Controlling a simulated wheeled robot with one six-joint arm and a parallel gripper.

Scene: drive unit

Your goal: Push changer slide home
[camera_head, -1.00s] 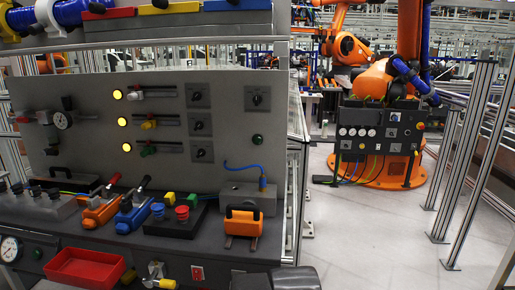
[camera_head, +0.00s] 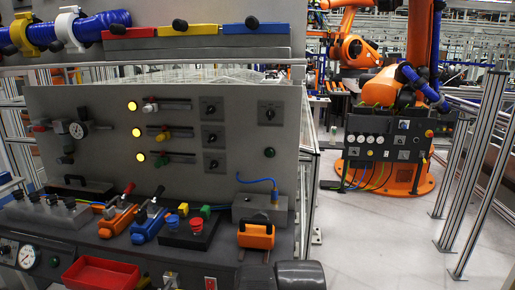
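An orange block with a handle (camera_head: 256,237) sits on short rails at the right end of the grey bench. I take it to be the changer slide; no label is readable. Behind it stands a grey box (camera_head: 259,208) with a blue cable rising from its top. The block is close in front of the box, and a gap between them is hard to judge. A dark rounded part of my arm shows at the bottom edge, just in front of the bench. My gripper's fingers are not visible.
An upright panel (camera_head: 90,150) with sliders and knobs stands behind. Open floor (camera_head: 380,245) lies right, with metal posts and an orange robot (camera_head: 390,85).

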